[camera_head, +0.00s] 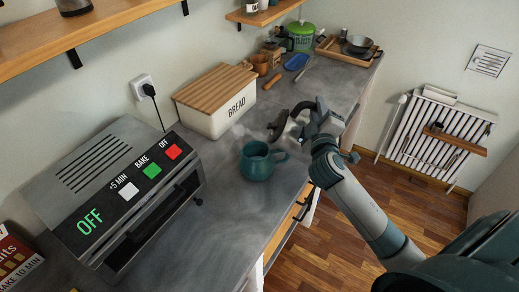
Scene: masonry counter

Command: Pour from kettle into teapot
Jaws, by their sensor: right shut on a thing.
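The teal teapot (257,166) stands upright on the grey counter, open at the top, with a handle or spout sticking out at its right. My right gripper (308,121) is above the counter's front edge, behind and to the right of the teapot. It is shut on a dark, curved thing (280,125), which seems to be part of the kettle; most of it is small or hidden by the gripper. This dark part is above and behind the teapot, apart from it in the picture. I cannot see any stream of liquid. My left gripper is not in view.
A toaster oven (105,185) reading OFF stands at the left. A bread box (215,102) with a wooden lid is against the wall. Farther back are a blue dish (296,62), a green pot (301,35) and a wooden tray (350,50). The counter (215,225) before the teapot is clear.

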